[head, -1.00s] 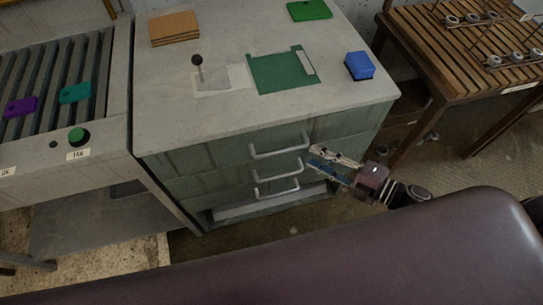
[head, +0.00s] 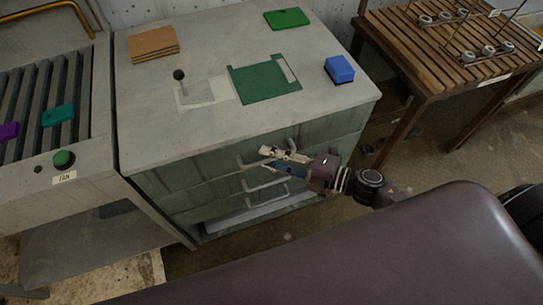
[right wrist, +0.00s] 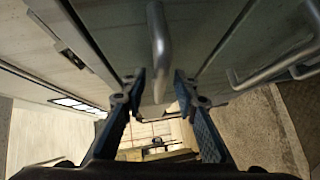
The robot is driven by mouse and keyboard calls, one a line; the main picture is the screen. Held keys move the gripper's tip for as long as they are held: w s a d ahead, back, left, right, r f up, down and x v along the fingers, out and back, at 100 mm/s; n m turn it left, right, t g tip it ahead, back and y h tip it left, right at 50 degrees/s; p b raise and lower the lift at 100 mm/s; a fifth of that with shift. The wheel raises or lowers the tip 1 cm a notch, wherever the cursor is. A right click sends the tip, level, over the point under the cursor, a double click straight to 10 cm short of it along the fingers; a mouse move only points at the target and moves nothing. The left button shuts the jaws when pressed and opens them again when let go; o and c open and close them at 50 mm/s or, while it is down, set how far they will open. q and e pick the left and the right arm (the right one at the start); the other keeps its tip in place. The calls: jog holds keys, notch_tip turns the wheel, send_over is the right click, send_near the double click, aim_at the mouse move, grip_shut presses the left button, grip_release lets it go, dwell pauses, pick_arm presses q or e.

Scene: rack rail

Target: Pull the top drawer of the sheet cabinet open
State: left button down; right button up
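The sheet cabinet (head: 165,180) is grey-green with a pale top, and its drawers look shut. The top drawer's bar handle (head: 242,161) is partly hidden by my right gripper (head: 266,158), which is at the handle in the head view. In the right wrist view, a bar handle (right wrist: 158,40) runs between the two blue-black fingers of the right gripper (right wrist: 159,82). The fingers stand apart with gaps on both sides of the bar. A lower handle (head: 268,184) shows just below the gripper. My left gripper is not in view.
On the cabinet top are a green folder (head: 262,82), a blue block (head: 339,69), a brown stack (head: 152,43) and a black-knobbed stamp (head: 179,75). A slatted wooden table (head: 430,50) stands at right.

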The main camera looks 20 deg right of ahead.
grip_shut()
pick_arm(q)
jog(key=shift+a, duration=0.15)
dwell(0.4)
